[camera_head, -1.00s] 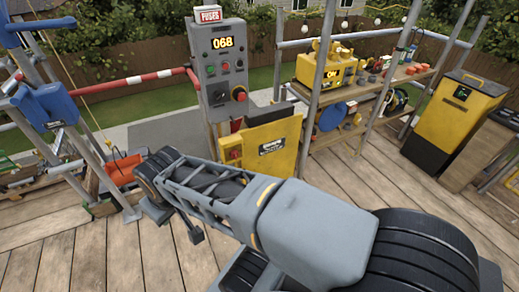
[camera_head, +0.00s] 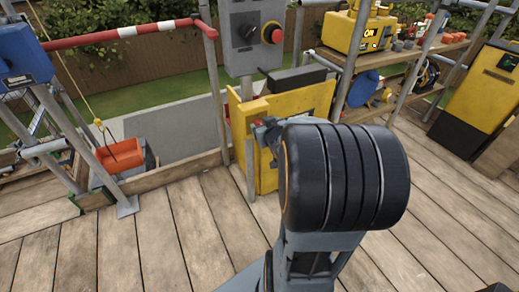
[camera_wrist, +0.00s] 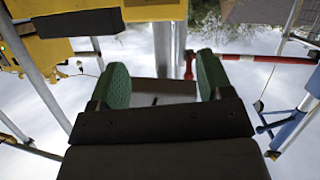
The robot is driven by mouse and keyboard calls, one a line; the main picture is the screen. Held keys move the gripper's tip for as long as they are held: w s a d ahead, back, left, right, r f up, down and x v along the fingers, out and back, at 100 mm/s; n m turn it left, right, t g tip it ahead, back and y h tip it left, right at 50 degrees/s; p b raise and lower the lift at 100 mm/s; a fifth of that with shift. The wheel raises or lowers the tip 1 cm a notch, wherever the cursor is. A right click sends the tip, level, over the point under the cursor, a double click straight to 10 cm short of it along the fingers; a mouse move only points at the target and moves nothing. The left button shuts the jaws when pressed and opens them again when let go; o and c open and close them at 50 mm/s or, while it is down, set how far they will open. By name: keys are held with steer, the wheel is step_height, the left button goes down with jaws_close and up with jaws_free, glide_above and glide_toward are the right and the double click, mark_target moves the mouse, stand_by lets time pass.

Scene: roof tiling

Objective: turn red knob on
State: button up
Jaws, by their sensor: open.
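A round red knob (camera_head: 272,33) on a yellow ring sits on the grey control panel (camera_head: 243,57). A dark rotary switch (camera_head: 248,30) is left of it. The panel's top is cut off in the head view. A small red part (camera_head: 257,122) also shows on the yellow gate-like box (camera_head: 315,99) below the panel. My gripper (camera_wrist: 163,82) shows in the wrist view with its two green pads wide apart and nothing between them. In the head view my black wrist joint hides most of it. I cannot make out the knob in the wrist view.
A red-and-white barrier bar (camera_head: 120,32) and an orange bucket (camera_head: 122,156) are at left. Shelves with a yellow machine (camera_head: 360,32) stand right of the panel. A yellow cabinet (camera_head: 480,95) is at far right. The plank floor (camera_head: 140,240) in front is clear.

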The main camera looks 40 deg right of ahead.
steer(key=s+d+f+t+y+b, duration=0.2)
steer(key=d+f+t+b, duration=0.2)
steer(key=f+b, duration=0.55)
steer(key=shift+n, duration=0.3)
steer(key=w, duration=0.4)
steer(key=w+d+f+b, duration=0.1)
steer(key=w, duration=0.4)
steer(key=w+d+b, duration=0.1)
steer(key=w, duration=0.3)
steer(key=shift+w+f, duration=0.25)
steer(key=shift+w, duration=0.1)
steer(key=c, duration=0.9)
